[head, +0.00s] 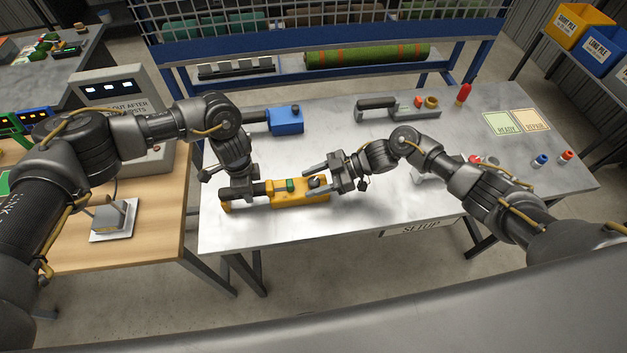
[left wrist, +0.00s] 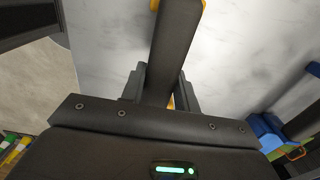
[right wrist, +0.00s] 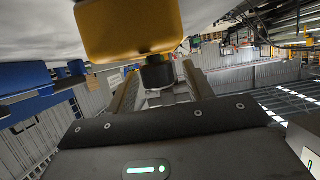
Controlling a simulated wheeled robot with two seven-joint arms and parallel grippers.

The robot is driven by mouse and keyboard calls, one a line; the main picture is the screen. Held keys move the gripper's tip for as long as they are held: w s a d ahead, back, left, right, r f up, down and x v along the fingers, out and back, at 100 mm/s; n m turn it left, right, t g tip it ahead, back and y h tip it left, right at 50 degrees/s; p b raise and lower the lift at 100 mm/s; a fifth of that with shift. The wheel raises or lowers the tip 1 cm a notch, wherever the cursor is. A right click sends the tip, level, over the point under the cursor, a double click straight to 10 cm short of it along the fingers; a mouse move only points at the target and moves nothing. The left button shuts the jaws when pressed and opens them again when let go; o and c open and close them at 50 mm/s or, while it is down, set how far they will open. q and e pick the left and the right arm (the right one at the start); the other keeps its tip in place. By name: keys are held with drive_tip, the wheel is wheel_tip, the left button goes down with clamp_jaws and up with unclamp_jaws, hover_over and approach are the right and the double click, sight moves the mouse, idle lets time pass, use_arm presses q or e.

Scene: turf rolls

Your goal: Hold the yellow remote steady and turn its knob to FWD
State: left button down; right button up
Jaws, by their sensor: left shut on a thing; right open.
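The yellow remote (head: 284,204) lies on the grey table with a dark handle on its left, a green part on top and a dark knob (head: 314,182) near its right end. My left gripper (head: 243,191) is shut on the dark handle (left wrist: 176,45), which runs between its jaws in the left wrist view. My right gripper (head: 318,180) is open, with its fingers on either side of the knob. In the right wrist view the knob (right wrist: 157,73) sits between the fingers under the yellow body (right wrist: 125,28). Contact and the knob's marking cannot be made out.
Behind stand a blue remote (head: 286,121) and a grey remote (head: 400,112) with a dark handle. A red cone-shaped thing (head: 463,95), the READY mat (head: 502,123) and the REPAIR mat (head: 531,120) are at the right. The table's front edge with the SETUP label (head: 421,228) is near.

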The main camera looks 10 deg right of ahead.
use_arm(q)
drive_tip(key=shift+s+f, duration=0.1)
use_arm(e)
drive_tip(key=shift+d, duration=0.1)
drive_tip(key=v, duration=1.1)
drive_tip(key=shift+d+r, duration=0.15)
drive_tip(key=shift+d, duration=0.25)
use_arm(q)
drive_tip(key=c, duration=1)
unclamp_jaws()
drive_tip(key=shift+o, duration=0.2)
